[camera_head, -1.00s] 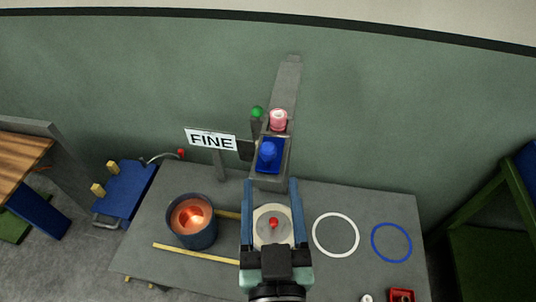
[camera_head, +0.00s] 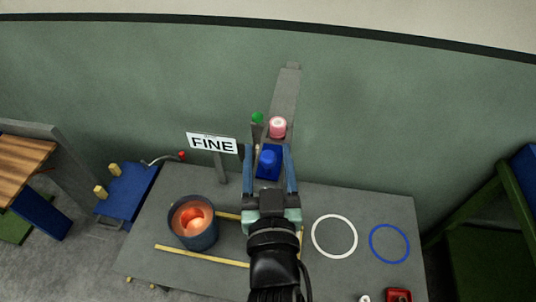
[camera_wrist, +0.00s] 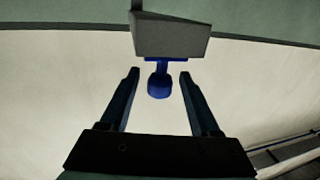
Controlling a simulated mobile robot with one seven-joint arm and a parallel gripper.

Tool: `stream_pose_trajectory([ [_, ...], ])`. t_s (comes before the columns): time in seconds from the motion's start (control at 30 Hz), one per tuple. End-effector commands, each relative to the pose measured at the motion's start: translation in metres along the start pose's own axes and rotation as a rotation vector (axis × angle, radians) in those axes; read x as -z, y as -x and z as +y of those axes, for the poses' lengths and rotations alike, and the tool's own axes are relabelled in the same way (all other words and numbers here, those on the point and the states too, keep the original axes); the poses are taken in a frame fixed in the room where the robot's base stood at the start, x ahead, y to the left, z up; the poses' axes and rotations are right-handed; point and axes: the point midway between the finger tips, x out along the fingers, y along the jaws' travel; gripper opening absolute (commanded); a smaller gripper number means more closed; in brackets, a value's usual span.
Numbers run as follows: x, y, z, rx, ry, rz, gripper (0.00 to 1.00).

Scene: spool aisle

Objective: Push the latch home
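No part is clearly recognisable as the latch. A green ball knob (camera_head: 257,118) on a dark post stands at the left side of a grey sloping chute (camera_head: 289,90). A blue piece (camera_head: 268,160) with a rounded knob sits at the chute's lower end. In the wrist view the blue piece (camera_wrist: 158,86) hangs from a grey block (camera_wrist: 170,36), between my fingers with gaps on both sides. My gripper (camera_head: 268,148) is open and holds nothing. In the wrist view my gripper (camera_wrist: 160,74) has its fingertips apart, either side of the blue knob.
A pink piece (camera_head: 278,127) sits higher in the chute. A "FINE" sign (camera_head: 212,143) stands to the left. A pot with glowing contents (camera_head: 194,220), a yellow strip (camera_head: 200,256), a white ring (camera_head: 334,236) and a blue ring (camera_head: 390,243) are on the grey table (camera_head: 365,200).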

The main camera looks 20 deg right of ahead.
Motion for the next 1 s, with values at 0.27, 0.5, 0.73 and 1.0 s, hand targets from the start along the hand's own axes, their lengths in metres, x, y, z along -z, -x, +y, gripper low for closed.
stream_pose_trajectory([
  [0.27, 0.0000, 0.0003, 0.0000, 0.000, 0.000, 0.000, 0.12],
  [0.5, 0.0000, 0.0004, 0.0000, 0.000, 0.000, 0.000, 0.00],
  [0.73, 0.0000, 0.0004, 0.0000, 0.000, 0.000, 0.000, 0.00],
  [1.0, 0.0000, 0.0004, 0.0000, 0.000, 0.000, 0.000, 0.00],
])
